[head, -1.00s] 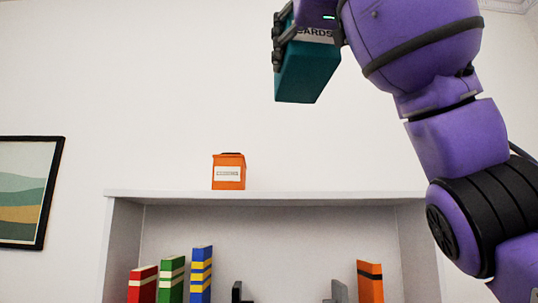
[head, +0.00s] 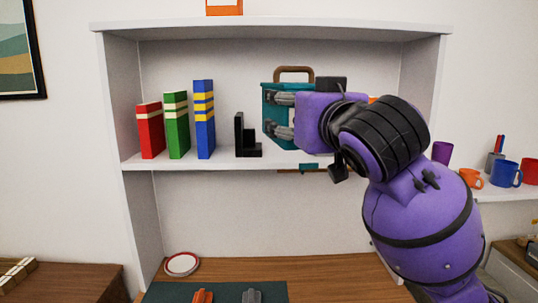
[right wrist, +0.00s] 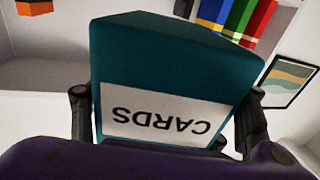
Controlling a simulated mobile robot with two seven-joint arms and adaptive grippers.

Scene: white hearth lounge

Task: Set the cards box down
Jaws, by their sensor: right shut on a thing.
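The cards box (head: 271,116) is teal. In the right wrist view the box (right wrist: 175,60) fills the middle, with a white label reading CARDS upside down. My right gripper (head: 280,115) is shut on it, with one finger on each side. In the head view the box is upright in front of the middle shelf board (head: 220,163), right of a black bookend (head: 245,140). My gripper and arm hide its right part. I cannot tell whether its bottom touches the board. My left gripper is not in view.
Red (head: 150,131), green (head: 177,126) and blue (head: 204,120) books stand on the left of the shelf. A brown handle (head: 294,69) shows above the box; its owner is hidden. My arm covers the shelf's right part. An orange box (head: 224,7) is on top.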

